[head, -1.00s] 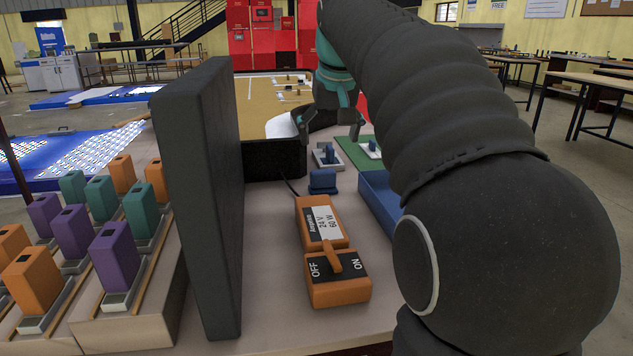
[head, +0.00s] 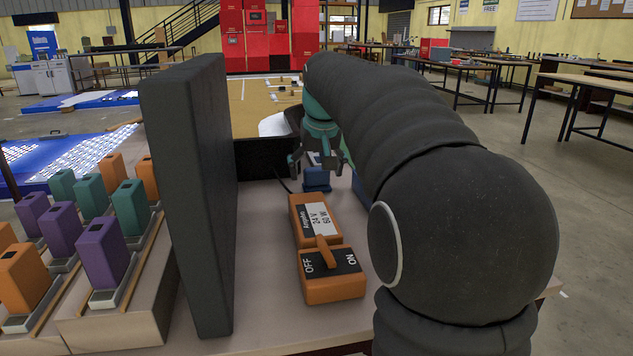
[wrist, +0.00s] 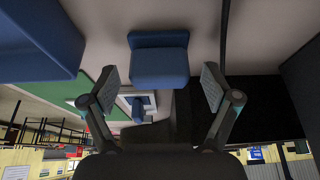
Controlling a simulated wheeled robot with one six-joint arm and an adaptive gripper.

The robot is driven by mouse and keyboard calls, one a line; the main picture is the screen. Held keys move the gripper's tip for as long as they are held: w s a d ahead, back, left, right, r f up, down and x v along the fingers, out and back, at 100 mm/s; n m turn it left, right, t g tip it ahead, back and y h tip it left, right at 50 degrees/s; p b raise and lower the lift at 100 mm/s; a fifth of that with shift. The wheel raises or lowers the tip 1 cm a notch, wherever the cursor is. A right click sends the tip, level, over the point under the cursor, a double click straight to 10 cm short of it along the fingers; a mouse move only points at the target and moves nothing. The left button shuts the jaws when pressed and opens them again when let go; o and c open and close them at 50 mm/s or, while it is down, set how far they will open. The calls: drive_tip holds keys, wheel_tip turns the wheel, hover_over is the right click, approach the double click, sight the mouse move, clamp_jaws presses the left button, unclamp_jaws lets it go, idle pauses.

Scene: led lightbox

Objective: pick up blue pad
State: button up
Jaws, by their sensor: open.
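The blue pad (head: 316,183), a small block with a wider lip, sits on the pale table behind the orange switch box. It also shows in the wrist view (wrist: 158,66), at the top middle. My gripper (head: 313,168) is open just at the pad in the head view, partly in front of it. In the wrist view my gripper (wrist: 162,88) has its two fingers spread, with the pad between and a little beyond the tips. I see no finger closed on the pad; whether one touches it I cannot tell.
The orange switch box (head: 326,250) stands in front. A tall dark panel (head: 190,200) stands left, with purple, orange and teal blocks beyond. A blue tray (wrist: 38,40) lies beside the pad. A second blue piece (wrist: 138,110) sits in a light holder on a green mat.

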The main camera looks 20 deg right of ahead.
sight(316, 168)
drive_tip(key=c, duration=1.3)
drive_tip(key=shift+o, duration=0.2)
drive_tip(key=shift+r, duration=0.6)
wheel_tip(316, 168, up, 3)
drive_tip(key=shift+f+p, duration=0.1)
drive_tip(key=shift+p, duration=0.35)
drive_tip(key=s+d+r+p, duration=0.1)
drive_tip(key=s+d+r, duration=0.2)
drive_tip(key=d+r, duration=0.4)
drive_tip(key=d, duration=0.4)
drive_tip(key=shift+d+p, duration=0.15)
drive_tip(key=shift+p, duration=0.2)
